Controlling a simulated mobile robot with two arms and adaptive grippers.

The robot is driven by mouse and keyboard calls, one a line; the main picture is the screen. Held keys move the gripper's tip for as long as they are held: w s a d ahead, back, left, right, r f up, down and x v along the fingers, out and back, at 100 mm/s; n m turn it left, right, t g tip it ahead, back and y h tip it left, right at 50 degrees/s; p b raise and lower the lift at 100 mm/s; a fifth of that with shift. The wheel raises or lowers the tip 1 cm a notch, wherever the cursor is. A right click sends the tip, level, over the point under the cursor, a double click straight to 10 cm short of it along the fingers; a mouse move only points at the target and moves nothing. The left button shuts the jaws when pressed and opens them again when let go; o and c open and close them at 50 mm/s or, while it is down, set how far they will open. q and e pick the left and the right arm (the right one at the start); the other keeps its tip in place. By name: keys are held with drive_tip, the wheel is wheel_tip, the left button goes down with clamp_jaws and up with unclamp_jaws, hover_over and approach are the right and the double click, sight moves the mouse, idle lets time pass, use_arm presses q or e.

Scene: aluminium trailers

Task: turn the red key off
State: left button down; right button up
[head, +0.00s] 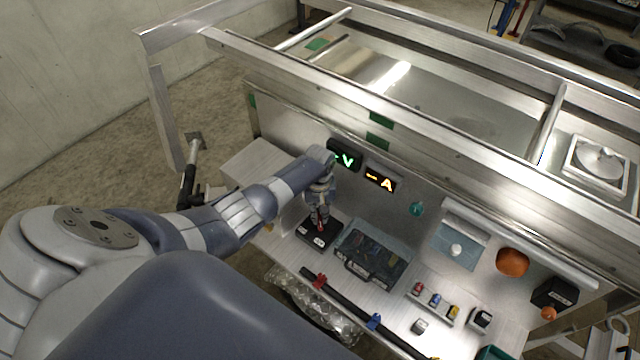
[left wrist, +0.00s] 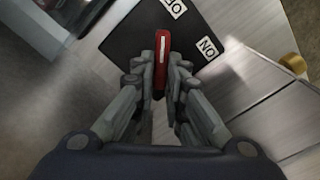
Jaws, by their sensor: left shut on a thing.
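The red key (left wrist: 162,62), with a white stripe along it, stands on a black switch box (left wrist: 222,28) that bears white labels. One label reads ON and the other, partly cut off at the top edge, seems to read OFF. In the left wrist view the key's long side runs up the picture, its far end just below the OFF label. My left gripper (left wrist: 161,82) is shut on the key, a finger on each side. In the head view the black box (head: 319,236) sits on the bench, with my left gripper (head: 320,218) above it. My right gripper is not in view.
A dark case (head: 372,257) lies right of the box. Two lit displays, a green one (head: 345,156) and an orange one (head: 381,179), are on the back panel. A black bar with coloured clamps (head: 345,303) lies in front. Small coloured blocks (head: 435,300) stand farther right.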

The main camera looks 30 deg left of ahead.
sight(319, 215)
use_arm(q)
drive_tip(key=shift+w+a, duration=0.1)
idle(0.5)
drive_tip(key=c, duration=1.6)
unclamp_jaws()
drive_tip(key=shift+c, duration=0.2)
drive_tip(key=shift+r, duration=0.1)
wheel_tip(319, 215, up, 12)
